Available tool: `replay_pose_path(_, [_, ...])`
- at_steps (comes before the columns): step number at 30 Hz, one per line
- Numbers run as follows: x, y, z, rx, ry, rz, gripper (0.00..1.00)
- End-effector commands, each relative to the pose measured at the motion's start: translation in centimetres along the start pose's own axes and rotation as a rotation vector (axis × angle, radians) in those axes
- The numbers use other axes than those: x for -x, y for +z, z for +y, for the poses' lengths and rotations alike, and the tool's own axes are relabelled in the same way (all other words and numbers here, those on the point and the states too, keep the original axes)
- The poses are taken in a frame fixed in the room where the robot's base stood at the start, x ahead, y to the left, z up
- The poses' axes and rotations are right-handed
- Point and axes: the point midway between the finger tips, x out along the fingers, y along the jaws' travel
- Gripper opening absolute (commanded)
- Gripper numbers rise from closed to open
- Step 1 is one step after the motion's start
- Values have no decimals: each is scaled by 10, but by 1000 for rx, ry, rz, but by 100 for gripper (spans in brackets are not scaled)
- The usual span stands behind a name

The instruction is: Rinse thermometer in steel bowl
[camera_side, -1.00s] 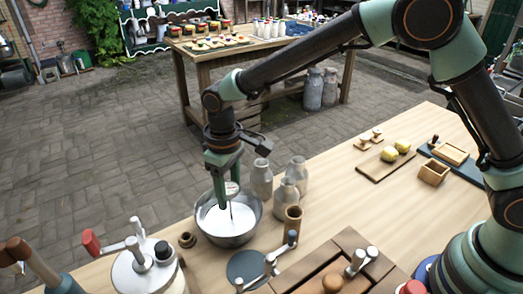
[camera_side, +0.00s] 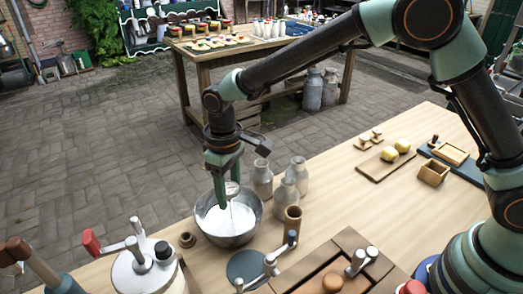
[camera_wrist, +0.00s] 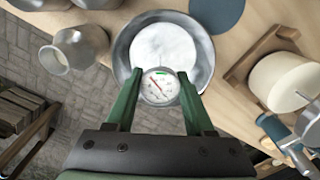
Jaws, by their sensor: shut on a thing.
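The steel bowl (camera_side: 228,241) stands on the wooden bench with white liquid (camera_side: 212,216) in it. It also shows beyond my fingers in the wrist view (camera_wrist: 207,62). My gripper (camera_side: 228,192) points down over the bowl and is shut on the thermometer. The thermometer's round white dial (camera_wrist: 159,86) with a red needle sits between my green fingertips in the wrist view. Its thin stem (camera_side: 231,212) points down to the white liquid in the side view. How deep the tip goes is hard to tell.
Several grey milk bottles (camera_side: 296,172) stand close to the bowl's right. A white churn with a crank (camera_side: 146,272) stands front left.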

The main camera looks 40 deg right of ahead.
Motion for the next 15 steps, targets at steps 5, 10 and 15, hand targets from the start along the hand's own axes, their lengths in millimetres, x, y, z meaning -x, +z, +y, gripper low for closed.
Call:
replay_pose_path(5, [0,0,0,0,0,0,16])
replay_pose_path(10, [7,0,0,0,0,1,16])
replay_pose_path(15, [18,-1,0,0,0,2,16])
